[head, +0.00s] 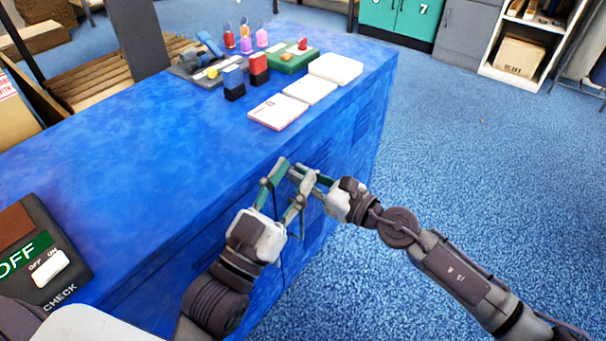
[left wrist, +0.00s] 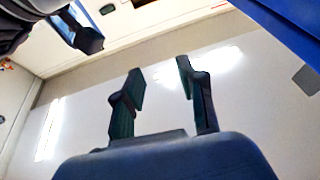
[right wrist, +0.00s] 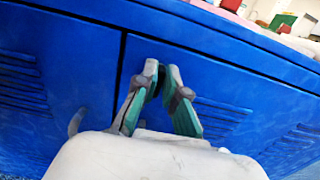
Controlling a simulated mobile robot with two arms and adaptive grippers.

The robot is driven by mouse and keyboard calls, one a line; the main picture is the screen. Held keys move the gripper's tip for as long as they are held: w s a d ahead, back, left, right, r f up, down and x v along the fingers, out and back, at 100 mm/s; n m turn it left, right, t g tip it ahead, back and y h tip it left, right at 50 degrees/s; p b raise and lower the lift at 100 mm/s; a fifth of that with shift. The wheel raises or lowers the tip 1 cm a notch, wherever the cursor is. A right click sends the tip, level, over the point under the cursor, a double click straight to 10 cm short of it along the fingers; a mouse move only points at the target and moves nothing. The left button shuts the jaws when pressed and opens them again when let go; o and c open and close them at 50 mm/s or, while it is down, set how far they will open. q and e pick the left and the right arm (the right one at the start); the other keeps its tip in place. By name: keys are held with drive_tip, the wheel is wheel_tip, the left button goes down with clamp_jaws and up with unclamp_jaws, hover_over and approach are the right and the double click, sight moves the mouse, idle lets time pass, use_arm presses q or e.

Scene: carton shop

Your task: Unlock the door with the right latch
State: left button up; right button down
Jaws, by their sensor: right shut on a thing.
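The blue cabinet's front shows in the right wrist view, with a left door (right wrist: 55,85) and a right door (right wrist: 235,115) split by a dark seam. My right gripper (right wrist: 160,72) is at the right door's upper left corner, just right of the seam. Its fingers are shut on a small dark latch (right wrist: 156,84), mostly hidden between them. In the head view, my right gripper (head: 302,173) is against the cabinet front below the top edge. My left gripper (head: 290,174) is close beside it; its fingers are apart and empty in the left wrist view (left wrist: 160,88).
The blue cabinet top (head: 130,170) carries several bottles, cartons and white boxes (head: 335,68). A switch panel (head: 38,255) lies at its near left. A small grey curved part (right wrist: 76,122) shows by the left door; I cannot tell what it is. Blue carpet (head: 450,180) is clear at right.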

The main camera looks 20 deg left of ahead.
drive_tip(key=shift+r, duration=0.1)
use_arm(q)
drive_tip(key=s+a+f+g+y+p, duration=0.2)
drive_tip(key=s+f+g+p, duration=0.1)
drive_tip(key=f+g, duration=0.5)
drive_tip(key=s+a+f+g+y+p, duration=0.25)
drive_tip(key=s+f+g, duration=0.2)
drive_tip(key=f, duration=0.55)
drive_tip(key=s+a+g+y+p, duration=0.1)
drive_tip(key=s+a+g+p, duration=0.25)
drive_tip(key=s+g, duration=0.35)
use_arm(e)
drive_tip(key=m+p, duration=0.1)
drive_tip(key=m, duration=0.5)
drive_tip(key=m+p, duration=0.1)
drive_tip(key=m, duration=0.4)
drive_tip(key=w+m, duration=0.1)
drive_tip(key=m, duration=0.5)
drive_tip(key=shift+f+m+p, duration=0.2)
drive_tip(key=shift+m+p, duration=0.1)
drive_tip(key=shift+p, duration=0.1)
use_arm(q)
wheel_tip(320, 180, down, 12)
drive_tip(key=d, duration=0.1)
drive_tip(key=shift+w+n+t, duration=0.4)
drive_tip(key=shift+w+t, duration=0.05)
use_arm(e)
drive_tip(key=shift+m, duration=0.3)
use_arm(q)
drive_tip(key=shift+d+f, duration=0.1)
